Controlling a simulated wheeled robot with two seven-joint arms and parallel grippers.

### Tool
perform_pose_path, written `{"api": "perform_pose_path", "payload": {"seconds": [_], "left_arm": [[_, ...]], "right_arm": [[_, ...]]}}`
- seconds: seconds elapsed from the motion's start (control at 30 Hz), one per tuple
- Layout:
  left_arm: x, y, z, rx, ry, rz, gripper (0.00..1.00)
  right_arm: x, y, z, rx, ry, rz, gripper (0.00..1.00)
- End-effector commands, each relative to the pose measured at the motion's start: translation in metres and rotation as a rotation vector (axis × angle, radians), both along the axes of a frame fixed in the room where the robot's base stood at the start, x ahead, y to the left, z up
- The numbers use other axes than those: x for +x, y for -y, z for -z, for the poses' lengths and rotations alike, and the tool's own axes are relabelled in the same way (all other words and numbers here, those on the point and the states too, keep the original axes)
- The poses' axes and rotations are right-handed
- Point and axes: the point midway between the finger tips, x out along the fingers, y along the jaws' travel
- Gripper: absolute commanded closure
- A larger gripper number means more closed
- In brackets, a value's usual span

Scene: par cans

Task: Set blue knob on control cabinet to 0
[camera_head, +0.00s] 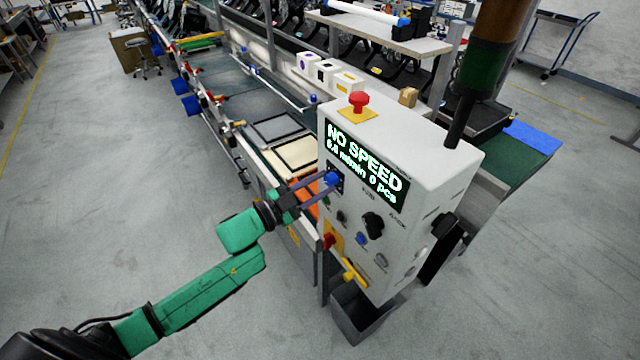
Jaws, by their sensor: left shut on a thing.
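The white control cabinet (400,138) stands right of the middle, its front panel facing left and toward me. Its display (365,163) reads "NO SPEED" with a smaller line of figures below. The blue knob (332,178) sits on a dark plate under the left part of the display. My left gripper (324,184) reaches in from the left and is shut on the blue knob, its slim fingers at the knob's sides. The knob's pointer and scale are too small to read. My right gripper is not in view.
A red mushroom button (358,101) stands on the cabinet top. A black knob (373,225), a smaller blue button (361,239) and a red-and-yellow switch (330,241) are lower on the panel. A conveyor (235,90) runs away behind. The floor at left is clear.

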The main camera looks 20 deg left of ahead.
Motion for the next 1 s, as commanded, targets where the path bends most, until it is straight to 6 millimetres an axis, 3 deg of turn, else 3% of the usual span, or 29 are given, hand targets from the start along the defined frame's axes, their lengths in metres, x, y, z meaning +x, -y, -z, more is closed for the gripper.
{"api": "perform_pose_path", "payload": {"seconds": [0.13,0.17,0.23,0.67,1.0], "left_arm": [[0.000,0.000,-0.001,-0.003,0.001,-0.001,1.00],[0.000,0.000,-0.001,-0.003,0.001,-0.001,0.59],[0.000,0.000,-0.001,-0.002,0.001,0.000,0.33],[-0.006,-0.005,0.003,0.000,-0.002,-0.002,0.33],[-0.063,-0.046,0.008,-0.001,-0.006,0.000,0.33]], "right_arm": [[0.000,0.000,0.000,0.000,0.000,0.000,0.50],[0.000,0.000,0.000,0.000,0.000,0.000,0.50],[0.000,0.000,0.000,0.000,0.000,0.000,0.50],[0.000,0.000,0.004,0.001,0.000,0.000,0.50],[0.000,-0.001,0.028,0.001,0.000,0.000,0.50]]}}
